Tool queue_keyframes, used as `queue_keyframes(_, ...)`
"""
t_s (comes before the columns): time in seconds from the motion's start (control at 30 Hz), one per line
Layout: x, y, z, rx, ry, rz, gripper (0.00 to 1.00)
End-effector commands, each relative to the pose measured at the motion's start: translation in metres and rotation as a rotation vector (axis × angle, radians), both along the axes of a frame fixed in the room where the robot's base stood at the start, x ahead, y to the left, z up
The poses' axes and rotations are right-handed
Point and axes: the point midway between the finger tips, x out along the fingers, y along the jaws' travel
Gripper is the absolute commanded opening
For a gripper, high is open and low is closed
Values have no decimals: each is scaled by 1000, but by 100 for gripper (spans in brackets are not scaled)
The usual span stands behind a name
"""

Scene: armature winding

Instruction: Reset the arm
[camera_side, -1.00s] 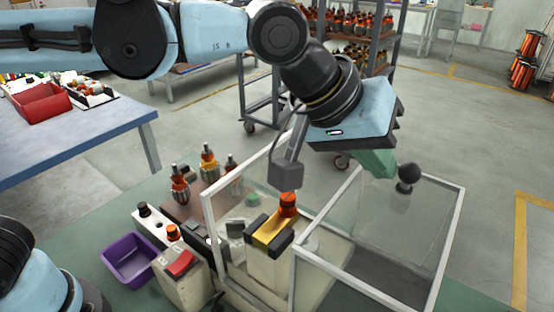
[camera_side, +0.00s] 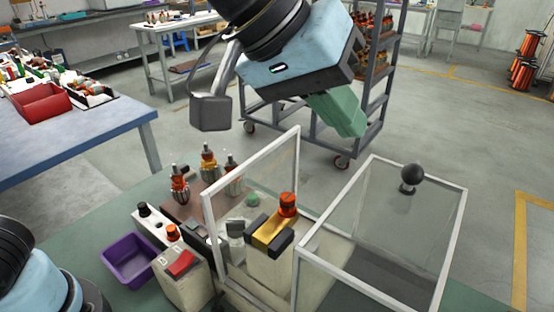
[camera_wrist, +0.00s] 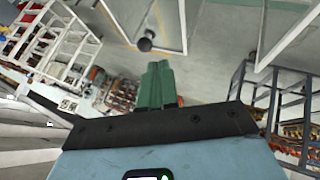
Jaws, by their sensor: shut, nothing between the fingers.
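My gripper (camera_side: 350,122) has green fingers and is raised in the upper middle of the side view, above and behind the clear-walled enclosure (camera_side: 462,222). It is shut and empty, touching nothing. In the wrist view, its green fingers (camera_wrist: 158,84) are together. The enclosure stands on the green-topped bench. A clear panel with a black ball knob (camera_side: 412,174) forms its right part. A yellow and black block with an orange-capped part (camera_side: 288,204) stands inside, in the middle. The knob also shows in the wrist view (camera_wrist: 144,44).
Several orange and dark armatures (camera_side: 208,160) stand on a brown plate left of the enclosure. A purple bin (camera_side: 130,262) and a control box with a red switch (camera_side: 181,263) stand at front left. A wheeled rack (camera_side: 383,90) stands behind. The air around my gripper looks free.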

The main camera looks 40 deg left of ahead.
Motion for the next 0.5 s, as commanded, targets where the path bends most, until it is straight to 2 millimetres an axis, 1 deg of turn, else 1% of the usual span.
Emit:
queue_keyframes(0.1,-5,4,7,0,0,0,0)
queue_keyframes(0.17,-5,8,8,4,-2,2,0)
queue_keyframes(0.27,2,27,0,28,-17,13,0)
queue_keyframes(0.37,15,67,-22,82,-46,32,0)
queue_keyframes(0.4,19,87,-33,112,-58,39,0)
queue_keyframes(0.43,21,104,-43,137,-69,45,0)
queue_keyframes(0.47,23,120,-52,161,-77,50,0)
queue_keyframes(0.5,23,141,-65,194,-87,56,0)
